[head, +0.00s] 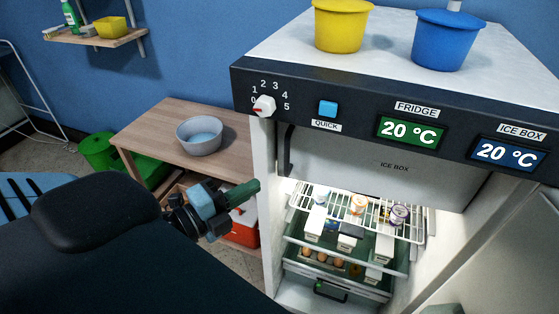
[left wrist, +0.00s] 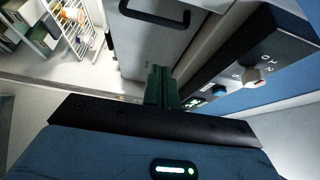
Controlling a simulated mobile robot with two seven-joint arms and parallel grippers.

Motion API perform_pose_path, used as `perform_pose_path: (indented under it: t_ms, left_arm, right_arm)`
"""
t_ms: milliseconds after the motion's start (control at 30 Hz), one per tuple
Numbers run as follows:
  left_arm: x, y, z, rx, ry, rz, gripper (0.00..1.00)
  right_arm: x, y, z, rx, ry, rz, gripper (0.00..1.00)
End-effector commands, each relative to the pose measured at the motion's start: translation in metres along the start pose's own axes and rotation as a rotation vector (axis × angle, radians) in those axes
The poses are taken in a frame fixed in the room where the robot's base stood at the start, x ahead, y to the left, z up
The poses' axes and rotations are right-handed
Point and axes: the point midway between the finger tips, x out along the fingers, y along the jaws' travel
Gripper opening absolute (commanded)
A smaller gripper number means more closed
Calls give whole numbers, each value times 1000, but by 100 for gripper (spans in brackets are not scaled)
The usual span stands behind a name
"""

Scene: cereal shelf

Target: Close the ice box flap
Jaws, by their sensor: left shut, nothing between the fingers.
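The ice box flap (head: 350,160) is a grey panel labelled ICE BOX, below the control panel at the top of the open fridge. A dark handle (head: 289,150) shows at its left side. I cannot tell whether the flap is flush or slightly ajar. In the left wrist view the flap (left wrist: 150,50) and its dark handle (left wrist: 155,14) lie beyond the fingers. My left gripper (head: 254,186) has green fingers, shut and empty, outside the fridge's left wall and apart from the flap. Its fingers also show in the left wrist view (left wrist: 160,72). My right gripper is not in view.
The dark control panel (head: 350,115) overhangs the flap. A wire shelf (head: 330,204) with jars and cartons is below it. A yellow tub (head: 342,28) and blue tub (head: 445,42) stand on top. A wooden table (head: 165,120) with a grey bowl (head: 199,135) stands left.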

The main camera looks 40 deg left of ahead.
Motion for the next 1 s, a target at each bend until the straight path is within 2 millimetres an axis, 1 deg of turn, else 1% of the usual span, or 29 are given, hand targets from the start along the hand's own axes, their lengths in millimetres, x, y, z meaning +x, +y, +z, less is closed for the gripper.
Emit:
perform_pose_path:
  t_ms: [33, 200, 467, 733, 833, 1000]
  left_arm:
    - [6, 3, 0, 0, 2, 3, 0]
    - [22, 3, 0, 2, 1, 4, 0]
    - [46, 1, 0, 2, 0, 0, 0]
    - [71, -2, 0, 2, -1, -3, 0]
    - [82, -2, 12, 5, -3, -2, 0]
    - [94, 0, 24, 1, -1, 0, 0]
  right_arm:
    - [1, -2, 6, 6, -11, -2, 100]
    - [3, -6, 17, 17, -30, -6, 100]
    - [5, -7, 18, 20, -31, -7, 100]
    - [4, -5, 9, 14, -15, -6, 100]
    - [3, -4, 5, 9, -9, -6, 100]
    - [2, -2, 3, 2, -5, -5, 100]
